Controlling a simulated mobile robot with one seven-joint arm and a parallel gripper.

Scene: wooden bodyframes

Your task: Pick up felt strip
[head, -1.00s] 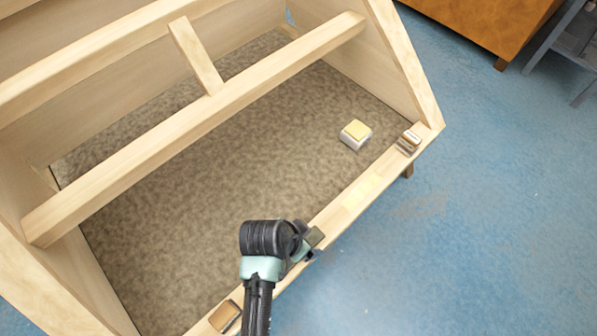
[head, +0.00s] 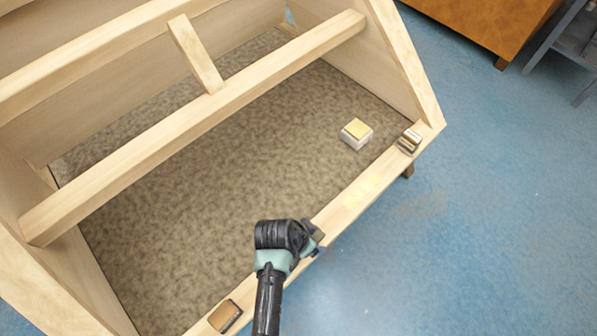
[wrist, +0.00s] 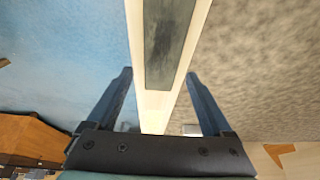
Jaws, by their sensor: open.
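The felt strip (wrist: 168,40), a dark grey-green band, lies lengthwise on the pale wooden front rail in the wrist view. Its lower end shows between my fingers and its other end runs out of the picture. My gripper (wrist: 158,75) is open and empty, with one finger on each side of the rail. In the head view my gripper (head: 308,243) is over the front rail. A small olive patch shows beside it there; I cannot tell whether it is the strip. My wrist hides most of that spot.
The front rail (head: 338,214) edges a wooden frame with a mottled floor panel (head: 180,220). A white block with a yellow top (head: 356,134) stands on the panel. Metal-edged pieces sit on the rail at right (head: 409,141) and lower left (head: 225,316). Blue floor lies outside.

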